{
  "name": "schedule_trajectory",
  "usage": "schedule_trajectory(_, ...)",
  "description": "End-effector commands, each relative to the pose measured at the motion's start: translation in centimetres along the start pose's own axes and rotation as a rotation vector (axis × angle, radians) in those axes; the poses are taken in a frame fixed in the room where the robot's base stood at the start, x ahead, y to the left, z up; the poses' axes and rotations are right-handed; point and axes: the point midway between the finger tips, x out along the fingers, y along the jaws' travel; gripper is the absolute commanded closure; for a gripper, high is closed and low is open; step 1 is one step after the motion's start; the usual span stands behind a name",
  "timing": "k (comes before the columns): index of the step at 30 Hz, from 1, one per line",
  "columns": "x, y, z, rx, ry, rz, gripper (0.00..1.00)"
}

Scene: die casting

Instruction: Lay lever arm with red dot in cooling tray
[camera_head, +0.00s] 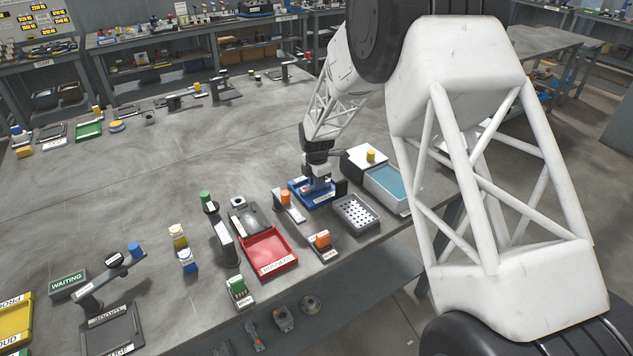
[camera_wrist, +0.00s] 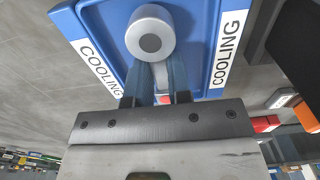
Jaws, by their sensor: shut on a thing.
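The blue cooling tray (camera_head: 301,200) stands near the right part of the table, with my gripper (camera_head: 318,186) over it. In the wrist view the tray (camera_wrist: 95,20) fills the upper middle, with white COOLING labels on its sides. My gripper (camera_wrist: 155,98) is shut on the lever arm (camera_wrist: 150,35), a grey metal part with a round boss at its far end. A bit of red (camera_wrist: 165,99) shows between the fingers. The lever arm is above or within the tray; I cannot tell whether it touches the floor. My gripper hides most of it in the head view.
A perforated metal tray (camera_head: 356,214) is just right of the cooling tray, with a teal-filled basin (camera_head: 388,182) behind it. An orange-topped stand (camera_head: 286,202) is close on the left. A red tray (camera_head: 268,250) lies further front left. Bare table lies behind.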

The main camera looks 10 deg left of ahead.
Motion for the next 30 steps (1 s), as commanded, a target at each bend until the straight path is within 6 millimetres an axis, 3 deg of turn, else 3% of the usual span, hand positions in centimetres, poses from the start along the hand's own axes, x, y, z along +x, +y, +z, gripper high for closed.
schedule_trajectory(26, 0.53, 0.02, 0.01, 0.000, 0.000, 0.001, 1.00)
schedule_trajectory(27, 0.53, 0.02, 0.01, 0.000, 0.000, 0.001, 0.78)
schedule_trajectory(30, 0.54, 0.01, 0.01, 0.000, 0.000, 0.000, 0.63)
